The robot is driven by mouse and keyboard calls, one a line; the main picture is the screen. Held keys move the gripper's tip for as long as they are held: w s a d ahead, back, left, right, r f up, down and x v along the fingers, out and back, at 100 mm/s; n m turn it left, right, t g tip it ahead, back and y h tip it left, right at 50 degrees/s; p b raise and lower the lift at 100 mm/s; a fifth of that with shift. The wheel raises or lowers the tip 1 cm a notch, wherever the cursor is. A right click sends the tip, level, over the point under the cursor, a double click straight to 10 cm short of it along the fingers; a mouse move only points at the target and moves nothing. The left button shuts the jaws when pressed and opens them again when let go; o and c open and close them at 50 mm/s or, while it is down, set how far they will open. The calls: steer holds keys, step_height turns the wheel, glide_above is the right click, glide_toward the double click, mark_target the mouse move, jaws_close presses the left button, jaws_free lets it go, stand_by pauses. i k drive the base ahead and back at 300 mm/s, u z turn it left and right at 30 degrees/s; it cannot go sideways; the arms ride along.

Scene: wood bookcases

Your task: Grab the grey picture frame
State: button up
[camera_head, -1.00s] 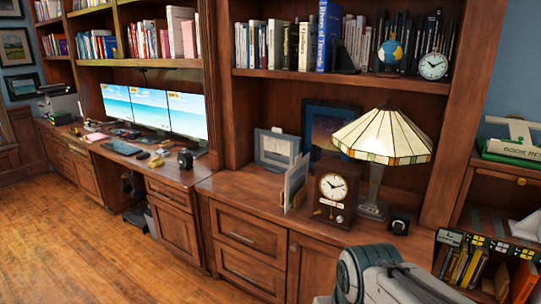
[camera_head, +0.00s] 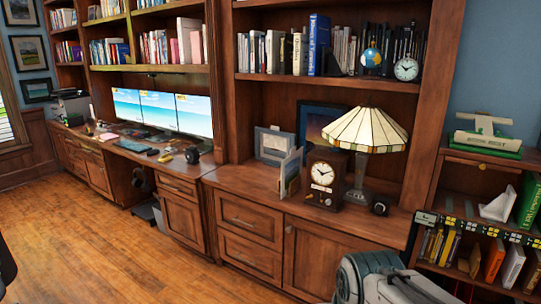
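A grey picture frame (camera_head: 272,145) stands on the wooden counter (camera_head: 240,179), towards the back and left of the table clock. It leans back slightly, and its lower right is partly hidden by a pale upright frame or folder (camera_head: 290,173). A darker frame with a blue picture (camera_head: 318,121) stands behind it against the back panel. My gripper is not in view. Only part of my own grey arm shows at the bottom right, well apart from the grey frame.
A wooden clock (camera_head: 324,177), a stained-glass lamp (camera_head: 362,138) and a small black object (camera_head: 380,207) stand right of the frame. Shelves overhang the counter. Monitors (camera_head: 160,109) stand on the desk at left. A low bookcase (camera_head: 470,253) is at right. Wooden floor (camera_head: 110,237) is clear at lower left.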

mark_target(272, 147)
steer(key=u, duration=0.6)
steer(key=i, duration=1.2)
steer(key=u, duration=0.45)
steer(key=i, duration=1.55)
steer(key=z, duration=1.15)
steer(key=i, duration=0.9)
steer(key=z, duration=1.05)
steer(key=i, duration=0.2)
steer(key=z, duration=0.1)
